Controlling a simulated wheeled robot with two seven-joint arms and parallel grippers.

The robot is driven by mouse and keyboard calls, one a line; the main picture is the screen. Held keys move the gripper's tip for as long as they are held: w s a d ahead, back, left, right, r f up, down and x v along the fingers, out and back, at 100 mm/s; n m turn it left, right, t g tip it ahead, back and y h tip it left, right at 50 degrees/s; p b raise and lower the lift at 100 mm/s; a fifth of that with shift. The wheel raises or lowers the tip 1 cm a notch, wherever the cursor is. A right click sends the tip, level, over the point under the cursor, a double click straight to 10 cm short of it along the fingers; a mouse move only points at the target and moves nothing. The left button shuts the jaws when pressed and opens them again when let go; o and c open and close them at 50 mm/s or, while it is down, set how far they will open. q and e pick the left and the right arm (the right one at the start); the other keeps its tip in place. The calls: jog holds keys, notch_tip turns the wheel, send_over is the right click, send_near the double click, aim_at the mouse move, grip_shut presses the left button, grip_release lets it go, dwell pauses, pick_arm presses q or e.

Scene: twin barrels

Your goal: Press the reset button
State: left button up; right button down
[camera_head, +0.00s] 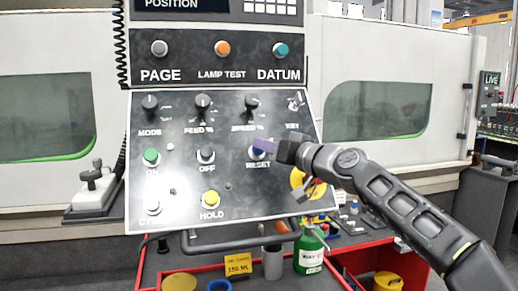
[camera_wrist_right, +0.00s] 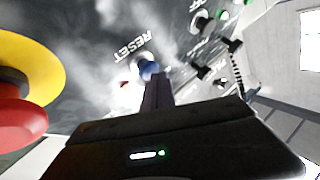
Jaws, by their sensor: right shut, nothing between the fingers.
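The reset button (camera_head: 257,155) is a blue round button above the RESET label on the dark sloping control panel (camera_head: 235,195). In the right wrist view the blue button (camera_wrist_right: 149,67) shows just past my fingertips. My right gripper (camera_head: 256,145) comes in from the right and is shut and empty. Its narrow fingers (camera_wrist_right: 155,84) point at the button and overlap its upper part in the head view. I cannot tell whether they touch it. My left gripper is not in view.
The OFF button (camera_head: 206,153) is left of RESET, and the yellow HOLD button (camera_head: 211,198) is lower left. A red and yellow emergency stop (camera_wrist_right: 25,80) is close beside my right wrist. A red cart (camera_head: 345,247) with a green bottle (camera_head: 309,253) stands below.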

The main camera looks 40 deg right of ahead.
jog(key=shift+w+f, duration=0.25)
dwell(0.6)
jog(key=shift+s, duration=0.1)
jog(key=shift+s+a+r+b, duration=0.2)
jog(key=shift+s+r+b, duration=0.15)
jog(key=shift+s+r, duration=0.2)
jog(key=shift+s+a+r+b, duration=0.1)
jog(key=shift+s+a+r, duration=0.1)
jog(key=shift+s+r, duration=0.4)
jog(key=shift+s+a+r+b, duration=0.15)
jog(key=shift+s+a+r, duration=0.1)
jog(key=shift+s+r, duration=0.3)
jog(key=shift+s+a+r+b, duration=0.1)
jog(key=shift+s+a+r, duration=0.1)
jog(key=shift+s+r, duration=0.4)
jog(key=shift+s+f, duration=0.1)
jog(key=shift+f, duration=0.1)
